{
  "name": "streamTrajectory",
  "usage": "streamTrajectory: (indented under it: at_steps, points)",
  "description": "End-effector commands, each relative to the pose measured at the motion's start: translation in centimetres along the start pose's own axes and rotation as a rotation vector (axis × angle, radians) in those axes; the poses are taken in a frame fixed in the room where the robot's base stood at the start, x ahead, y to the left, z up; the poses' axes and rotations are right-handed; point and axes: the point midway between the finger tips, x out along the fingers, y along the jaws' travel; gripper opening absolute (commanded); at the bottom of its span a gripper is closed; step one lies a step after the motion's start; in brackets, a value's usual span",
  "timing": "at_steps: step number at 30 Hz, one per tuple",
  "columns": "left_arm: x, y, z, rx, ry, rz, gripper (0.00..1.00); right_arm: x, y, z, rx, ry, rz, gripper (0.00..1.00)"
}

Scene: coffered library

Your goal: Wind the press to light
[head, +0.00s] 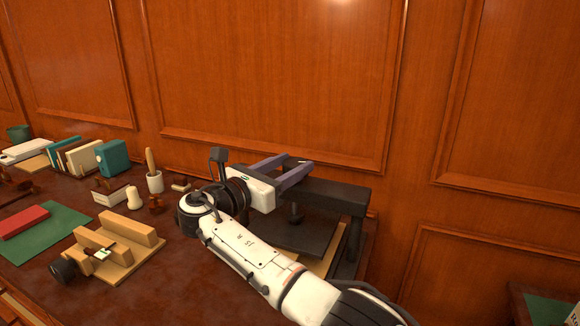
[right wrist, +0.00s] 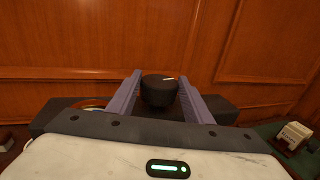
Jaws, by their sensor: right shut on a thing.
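The black press (head: 345,192) stands at the right end of the desk against the panelled wall. Its dark screw (head: 296,213) runs down from the crossbeam toward the flat black plate (head: 300,236). My right gripper (head: 291,167) is above the beam, shut on the press's knob. In the right wrist view the round black knob (right wrist: 160,91), with a pale mark on its top, sits between the two purple-grey fingers (right wrist: 161,98). My arm hides the front left of the press. I cannot tell whether the plate touches what lies under it. My left gripper is not in view.
Left of my arm are a wooden holder (head: 115,240), a white cup with a stick (head: 155,178), a pale bulb-shaped piece (head: 134,198) and a teal block (head: 112,157). A red book (head: 22,220) lies on a green mat (head: 45,240). The wall is close behind the press.

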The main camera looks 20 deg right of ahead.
Motion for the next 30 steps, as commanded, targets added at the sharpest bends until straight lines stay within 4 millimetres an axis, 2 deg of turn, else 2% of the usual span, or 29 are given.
streamTrajectory:
  at_steps: [3, 4, 6, 7, 30]
  points:
    - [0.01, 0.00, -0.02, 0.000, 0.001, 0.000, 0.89, 0.00, -0.05, -0.24, 0.000, 0.006, -0.001, 0.24]
    - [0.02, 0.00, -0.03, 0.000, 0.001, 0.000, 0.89, 0.00, -0.05, -0.23, 0.000, 0.006, -0.001, 0.51]
    - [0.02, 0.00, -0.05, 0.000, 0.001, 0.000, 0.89, 0.01, -0.05, -0.21, 0.000, 0.005, -0.001, 0.63]
    - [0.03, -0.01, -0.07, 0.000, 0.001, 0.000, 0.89, 0.01, -0.04, -0.20, 0.000, 0.005, -0.001, 0.65]
    - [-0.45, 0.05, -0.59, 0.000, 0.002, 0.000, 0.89, 0.00, -0.07, -0.08, -0.002, 0.004, 0.036, 0.65]
